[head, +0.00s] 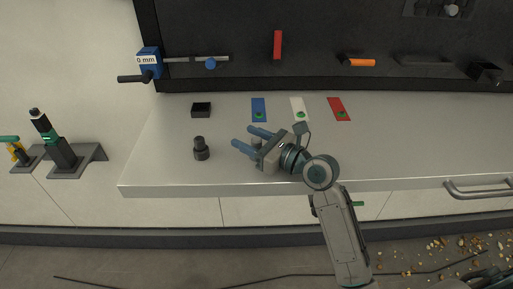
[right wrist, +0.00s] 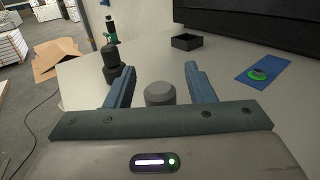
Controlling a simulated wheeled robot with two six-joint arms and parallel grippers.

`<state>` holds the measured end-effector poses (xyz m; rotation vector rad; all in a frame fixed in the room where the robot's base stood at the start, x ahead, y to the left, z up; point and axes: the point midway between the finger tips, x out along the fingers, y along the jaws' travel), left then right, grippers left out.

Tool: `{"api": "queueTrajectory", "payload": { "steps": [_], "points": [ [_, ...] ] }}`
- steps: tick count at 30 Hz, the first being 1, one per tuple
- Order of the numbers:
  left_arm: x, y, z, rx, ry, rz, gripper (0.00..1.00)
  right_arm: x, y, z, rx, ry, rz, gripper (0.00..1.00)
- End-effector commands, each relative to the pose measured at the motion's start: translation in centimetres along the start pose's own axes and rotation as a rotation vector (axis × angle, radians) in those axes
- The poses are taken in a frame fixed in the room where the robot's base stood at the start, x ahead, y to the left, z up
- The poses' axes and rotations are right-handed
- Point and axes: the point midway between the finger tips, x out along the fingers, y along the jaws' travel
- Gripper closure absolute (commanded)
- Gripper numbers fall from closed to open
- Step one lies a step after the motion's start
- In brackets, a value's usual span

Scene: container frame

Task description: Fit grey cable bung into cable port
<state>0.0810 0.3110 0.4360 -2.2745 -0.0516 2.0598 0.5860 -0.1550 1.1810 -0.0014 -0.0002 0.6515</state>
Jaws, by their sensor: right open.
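My right gripper (head: 243,139) is over the bench and points left, its two blue fingers apart. In the right wrist view it is open (right wrist: 157,85), with a short grey cylinder, which looks like the grey cable bung (right wrist: 160,93), between the fingers near the palm. Gaps show on both sides of it. In the head view the bung (head: 257,142) is partly hidden by the gripper. A black stepped cylinder (head: 200,149) stands upright left of the fingertips; it also shows in the right wrist view (right wrist: 113,66). I cannot tell which thing is the cable port. My left gripper is out of view.
A small open black box (head: 201,109) sits behind the black cylinder. A dark panel (head: 330,25) rises behind. The bench's front left is clear.

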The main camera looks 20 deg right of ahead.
Motion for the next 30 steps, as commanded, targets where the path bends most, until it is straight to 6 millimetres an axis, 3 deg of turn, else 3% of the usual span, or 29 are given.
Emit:
{"api": "queueTrajectory", "payload": {
  "steps": [2, 9, 10, 20, 23, 28, 30],
  "points": [
    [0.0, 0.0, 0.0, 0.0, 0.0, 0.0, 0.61, 0.0, 0.0, 0.0, 0.0, 0.0, 0.0, 0.51],
    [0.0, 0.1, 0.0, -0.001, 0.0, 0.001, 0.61, 0.0, 0.0, 0.0, 0.001, 0.0, 0.0, 0.96],
    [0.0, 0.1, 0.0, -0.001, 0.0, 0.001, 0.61, 0.0, 0.0, 0.0, 0.001, 0.0, 0.0, 0.99],
    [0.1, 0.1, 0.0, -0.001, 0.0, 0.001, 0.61, 0.0, 0.0, 0.2, 0.0, -0.001, 0.0, 0.99],
    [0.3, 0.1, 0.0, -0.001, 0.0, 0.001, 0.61, 0.0, 0.0, 0.8, -0.001, -0.002, 0.0, 0.99],
    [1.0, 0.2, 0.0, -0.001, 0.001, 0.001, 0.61, 0.0, 0.0, 3.6, -0.005, -0.007, 0.0, 0.99],
    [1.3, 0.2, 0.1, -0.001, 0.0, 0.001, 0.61, -1.3, -0.2, 3.3, -0.006, 0.004, -0.003, 0.99]
  ]
}}
